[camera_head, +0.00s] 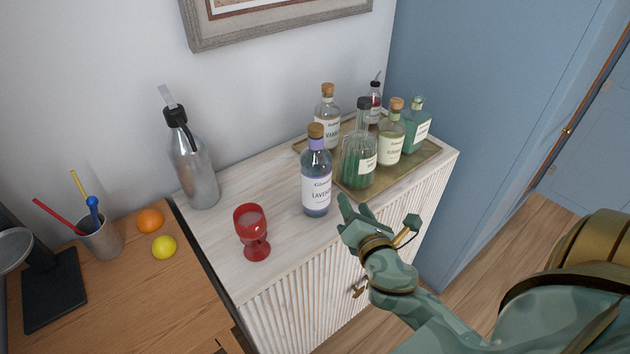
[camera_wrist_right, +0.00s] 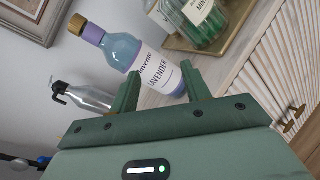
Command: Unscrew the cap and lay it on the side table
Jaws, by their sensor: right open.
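The lavender bottle (camera_head: 316,192) stands upright on the white cabinet, with its brown cap (camera_head: 316,131) on its purple neck. In the right wrist view the bottle (camera_wrist_right: 153,70) appears tilted, its cap (camera_wrist_right: 77,25) at the upper left. My right gripper (camera_head: 378,214) is open and empty, to the right of the bottle near the cabinet's front edge. In the right wrist view its fingers (camera_wrist_right: 162,88) point toward the bottle's lower part, with no visible grip on it. A wooden table (camera_head: 140,312) stands at the left. My left gripper is out of view.
The white cabinet (camera_head: 277,241) also holds a red goblet (camera_head: 253,232), a steel siphon (camera_head: 193,165) and a tray (camera_head: 427,157) of several bottles close behind my right gripper. An orange (camera_head: 151,220), a lemon (camera_head: 164,247) and a cup (camera_head: 102,241) stand on the wooden table; its front is clear.

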